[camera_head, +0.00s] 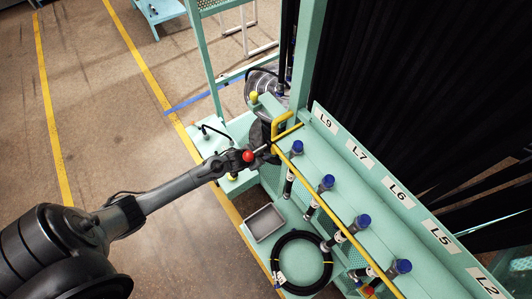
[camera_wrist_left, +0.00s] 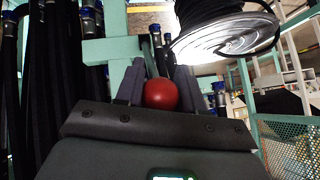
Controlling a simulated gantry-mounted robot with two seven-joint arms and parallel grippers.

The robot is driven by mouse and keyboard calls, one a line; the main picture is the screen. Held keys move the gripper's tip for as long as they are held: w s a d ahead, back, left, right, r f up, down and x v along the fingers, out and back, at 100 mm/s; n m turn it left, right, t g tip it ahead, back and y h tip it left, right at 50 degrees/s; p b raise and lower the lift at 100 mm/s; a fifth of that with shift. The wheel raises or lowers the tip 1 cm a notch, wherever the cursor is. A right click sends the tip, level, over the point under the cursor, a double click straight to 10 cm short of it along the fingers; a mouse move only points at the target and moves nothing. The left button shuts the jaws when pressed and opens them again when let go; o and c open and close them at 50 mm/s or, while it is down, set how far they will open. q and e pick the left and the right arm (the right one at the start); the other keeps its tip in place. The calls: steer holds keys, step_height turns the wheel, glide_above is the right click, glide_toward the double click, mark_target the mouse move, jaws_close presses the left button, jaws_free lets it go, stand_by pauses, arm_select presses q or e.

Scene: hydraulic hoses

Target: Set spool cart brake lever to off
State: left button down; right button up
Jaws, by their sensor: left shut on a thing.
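The brake lever's red ball knob (camera_head: 248,156) shows at the end of my left gripper (camera_head: 240,158) in the head view. In the left wrist view the red knob (camera_wrist_left: 160,94) sits between the two dark fingers of my left gripper (camera_wrist_left: 157,85), which is shut on it. The lever's rod runs from the knob toward the cart frame, and part of it is hidden. The spool cart is pale green; its silver spool (camera_head: 262,88) stands behind the gripper. The spool also shows large at the upper right of the left wrist view (camera_wrist_left: 225,38). My right gripper is not in view.
A yellow rail (camera_head: 335,219) runs along the rack beside several blue-capped hoses (camera_head: 326,182). A coiled black hose (camera_head: 302,262) and a grey tray (camera_head: 264,222) lie on the lower green shelf. Labels (camera_head: 359,152) line the rack. Open floor (camera_head: 110,120) lies to the left.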

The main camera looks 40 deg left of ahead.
arm_select(q)
steer(key=shift+w+d+r+p, duration=0.15)
steer(key=shift+w+r+p, duration=0.2)
steer(key=shift+w+r, duration=0.5)
steer(key=shift+w, duration=0.1)
steer(key=shift+f, duration=0.1)
steer(key=c, duration=0.9)
jaws_free()
steer(key=shift+w, duration=0.1)
steer(key=shift+c, duration=0.2)
steer(key=shift+o, duration=1.1)
steer(key=shift+w, duration=0.1)
steer(key=shift+s+f, duration=0.1)
steer(key=shift+s, duration=0.1)
